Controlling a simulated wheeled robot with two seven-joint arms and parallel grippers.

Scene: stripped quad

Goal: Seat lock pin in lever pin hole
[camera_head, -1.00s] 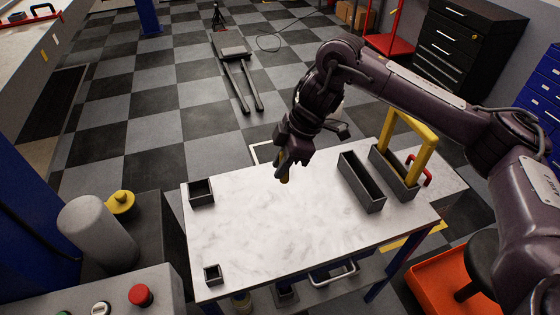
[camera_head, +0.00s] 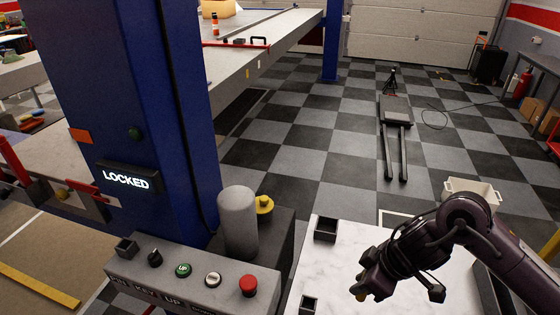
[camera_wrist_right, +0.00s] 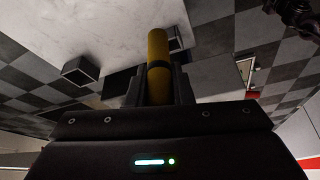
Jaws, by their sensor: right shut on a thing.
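My right gripper (camera_head: 363,290) is over the white table and shut on the lock pin. In the right wrist view, the yellow cylindrical pin (camera_wrist_right: 157,48) with a dark band sticks out from between the jaws of the gripper (camera_wrist_right: 158,82). A short red bar (camera_head: 82,186), possibly the lever, is on the left side of the blue post, below and left of the lit "LOCKED" sign (camera_head: 130,177). It is far from my right gripper. I cannot make out a pin hole. My left gripper is not in view.
The grey control box (camera_head: 195,275) with buttons and a red knob stands before the blue post (camera_head: 165,90). A grey cylinder (camera_head: 238,222) and yellow cap (camera_head: 264,204) are behind it. Two small dark bins (camera_head: 325,229) sit on the white table (camera_head: 345,240).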

